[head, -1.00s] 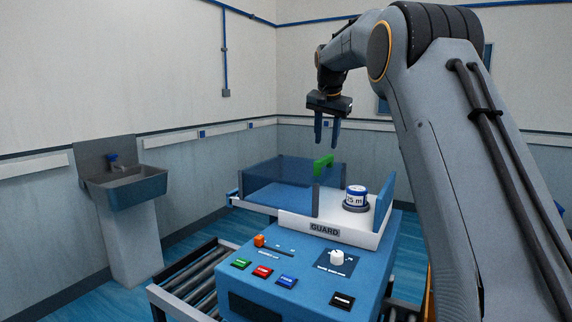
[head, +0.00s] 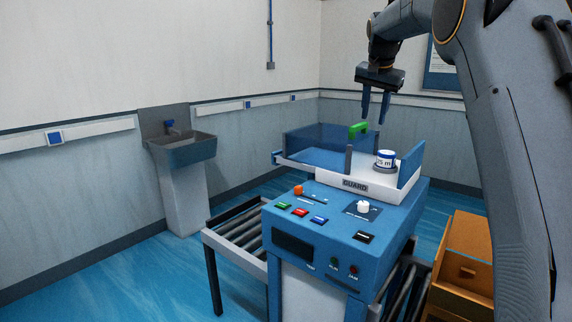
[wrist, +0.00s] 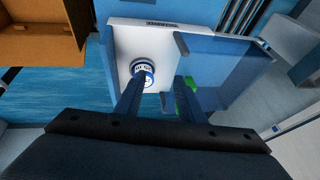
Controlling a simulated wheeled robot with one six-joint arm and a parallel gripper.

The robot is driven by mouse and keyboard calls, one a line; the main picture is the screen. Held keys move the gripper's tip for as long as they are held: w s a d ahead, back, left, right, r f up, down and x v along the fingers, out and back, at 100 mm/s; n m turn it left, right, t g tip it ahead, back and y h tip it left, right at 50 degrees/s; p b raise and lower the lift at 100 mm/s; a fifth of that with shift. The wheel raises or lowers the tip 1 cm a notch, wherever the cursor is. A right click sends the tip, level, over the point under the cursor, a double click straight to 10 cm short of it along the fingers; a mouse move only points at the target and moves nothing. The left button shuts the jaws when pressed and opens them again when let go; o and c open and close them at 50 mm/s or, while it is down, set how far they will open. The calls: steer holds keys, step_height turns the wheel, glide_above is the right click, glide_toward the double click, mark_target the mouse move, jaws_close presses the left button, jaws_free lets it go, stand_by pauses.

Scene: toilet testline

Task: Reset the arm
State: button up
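My gripper (head: 374,104) hangs from my arm above the back of the blue machine (head: 322,228), with its two fingers pointing down and spread apart. It is open and nothing shows between the fingers. In the wrist view my gripper (wrist: 157,100) also shows apart fingers over the machine's top. A white and blue cup-like container (head: 386,158) stands on the white guard shelf below the gripper, and it also shows in the wrist view (wrist: 142,72). A green handle (head: 358,128) sits by the blue guard walls, partly hidden behind a finger in the wrist view.
A control panel with coloured buttons (head: 300,212) and a white knob (head: 363,207) faces me. A roller conveyor (head: 238,238) runs beside the machine. An orange-brown box (head: 466,256) stands at the right. A sink (head: 184,150) is at the left wall, with open floor before it.

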steer(key=s+a+f+n+g, duration=0.1)
steer(key=s+a+f+n, duration=0.1)
steer(key=s+f, duration=0.8)
steer(key=s+a+f+n+g, duration=0.1)
steer(key=s+a+f+n, duration=0.2)
steer(key=s+f, duration=0.8)
steer(key=s+a+f+n+g+y, duration=0.1)
steer(key=s+f, duration=0.9)
steer(key=s, duration=1.3)
steer(key=shift+s+a+f+n+g, duration=0.15)
steer(key=shift+s+a+n+g, duration=0.2)
steer(key=shift+a+n, duration=0.6)
